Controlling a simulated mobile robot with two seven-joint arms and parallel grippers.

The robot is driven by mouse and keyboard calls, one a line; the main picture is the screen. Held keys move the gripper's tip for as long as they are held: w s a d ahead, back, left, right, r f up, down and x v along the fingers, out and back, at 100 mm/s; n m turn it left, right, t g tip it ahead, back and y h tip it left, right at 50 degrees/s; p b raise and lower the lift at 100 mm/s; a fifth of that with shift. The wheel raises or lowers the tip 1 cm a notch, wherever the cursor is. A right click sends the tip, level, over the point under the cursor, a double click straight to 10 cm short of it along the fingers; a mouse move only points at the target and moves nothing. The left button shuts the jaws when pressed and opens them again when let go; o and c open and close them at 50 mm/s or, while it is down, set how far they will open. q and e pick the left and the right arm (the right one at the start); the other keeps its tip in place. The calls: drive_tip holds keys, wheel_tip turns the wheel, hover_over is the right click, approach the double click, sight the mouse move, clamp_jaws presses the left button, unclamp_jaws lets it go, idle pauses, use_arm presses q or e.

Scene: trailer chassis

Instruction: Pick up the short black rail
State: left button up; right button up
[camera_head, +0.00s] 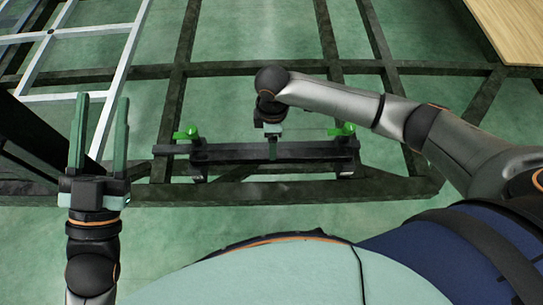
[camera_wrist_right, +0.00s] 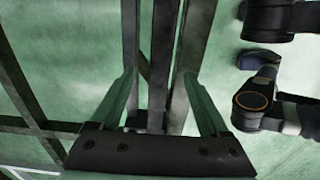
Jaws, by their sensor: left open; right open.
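The short black rail (camera_head: 228,152) lies left to right across the dark chassis frame in the head view, with a green clamp-like piece near each end. My right gripper (camera_head: 272,150) reaches down over the middle of the rail. In the right wrist view, the open fingers of my right gripper (camera_wrist_right: 160,75) stand on either side of dark parallel bars (camera_wrist_right: 161,50); I cannot tell whether they touch. My left gripper (camera_head: 100,105) is open and empty, its fingers pointing away from me at the left, apart from the rail.
The left green piece (camera_head: 187,132) and right green piece (camera_head: 343,130) stand up by the rail's ends. Dark chassis beams (camera_head: 230,69) cross behind it. A light metal frame (camera_head: 90,30) is at the upper left, and a wooden board (camera_head: 515,28) at the upper right.

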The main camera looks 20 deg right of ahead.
wheel_tip(320, 180, down, 2)
drive_tip(key=shift+f+b, duration=0.1)
drive_tip(key=shift+b, duration=0.2)
drive_tip(key=shift+f, duration=0.2)
drive_tip(key=shift+a+f+b, duration=0.1)
drive_tip(key=shift+f+b, duration=0.45)
drive_tip(key=shift+f, duration=0.1)
wheel_tip(320, 180, down, 4)
drive_tip(key=shift+r+b, duration=0.25)
drive_tip(key=shift+b, duration=0.6)
use_arm(q)
drive_tip(key=s+r+m+h, duration=0.4)
drive_tip(key=h, duration=0.2)
drive_tip(key=shift+s+d+r, duration=0.15)
drive_tip(key=shift+s+d, duration=0.25)
drive_tip(key=shift+d, duration=0.05)
use_arm(e)
drive_tip(key=shift+c, duration=0.3)
clamp_jaws()
drive_tip(key=shift+s, duration=0.1)
drive_tip(key=shift+r, duration=0.15)
